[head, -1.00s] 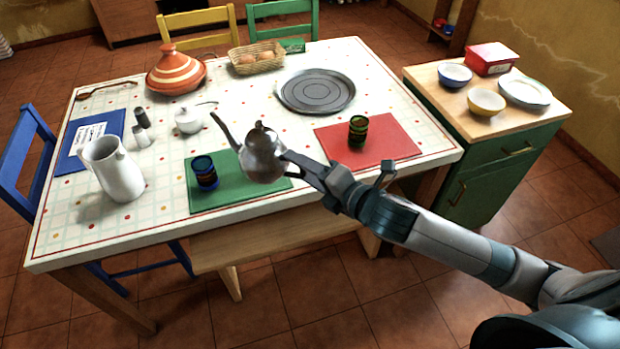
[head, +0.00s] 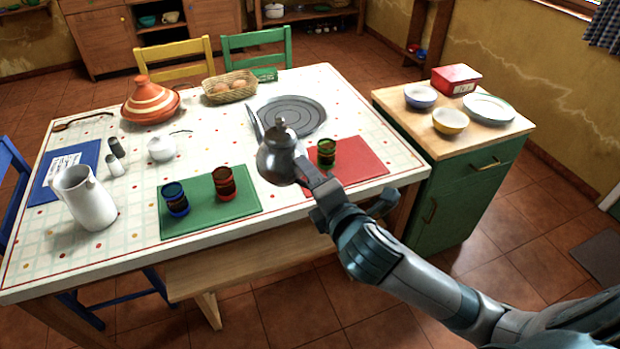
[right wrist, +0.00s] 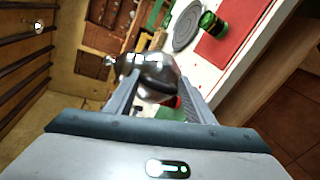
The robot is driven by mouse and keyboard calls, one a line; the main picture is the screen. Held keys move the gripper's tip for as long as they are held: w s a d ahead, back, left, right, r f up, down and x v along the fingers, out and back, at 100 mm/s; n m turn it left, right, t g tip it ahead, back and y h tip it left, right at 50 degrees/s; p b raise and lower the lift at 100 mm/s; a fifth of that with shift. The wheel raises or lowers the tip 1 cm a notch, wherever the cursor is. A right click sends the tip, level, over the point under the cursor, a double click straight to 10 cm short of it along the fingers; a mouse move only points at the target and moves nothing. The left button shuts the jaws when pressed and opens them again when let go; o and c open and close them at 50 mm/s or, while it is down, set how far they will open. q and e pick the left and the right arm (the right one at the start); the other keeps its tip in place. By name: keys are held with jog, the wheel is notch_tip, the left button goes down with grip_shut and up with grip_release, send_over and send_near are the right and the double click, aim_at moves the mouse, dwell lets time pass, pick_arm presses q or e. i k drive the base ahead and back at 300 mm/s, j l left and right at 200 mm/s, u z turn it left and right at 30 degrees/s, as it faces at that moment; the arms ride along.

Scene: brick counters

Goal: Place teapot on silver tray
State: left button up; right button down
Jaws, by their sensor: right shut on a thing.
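The metal teapot (head: 279,155) is held upright in my right gripper (head: 302,176), in front of the silver tray in the head view. The gripper is shut on its near side. The teapot also shows between the fingers in the right wrist view (right wrist: 150,75). The round dark silver tray (head: 297,115) lies flat at the back right of the table, empty where visible. The teapot's spout overlaps the tray's left edge in the picture. The tray also shows in the right wrist view (right wrist: 187,28). My left gripper is not in view.
A red mat (head: 360,160) with a green glass (head: 326,153) lies to the right of the teapot. A green mat (head: 205,215) with a blue glass (head: 174,198) and a red glass (head: 224,183) lies to the left. A basket (head: 229,90) stands behind.

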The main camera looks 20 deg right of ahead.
aim_at(289, 121)
jog(key=i+l, duration=0.15)
jog(key=i, duration=0.25)
jog(key=i+l, duration=0.15)
jog(key=i, duration=0.3)
jog(key=i+l, duration=0.15)
jog(key=i, duration=0.25)
jog(key=z, duration=0.05)
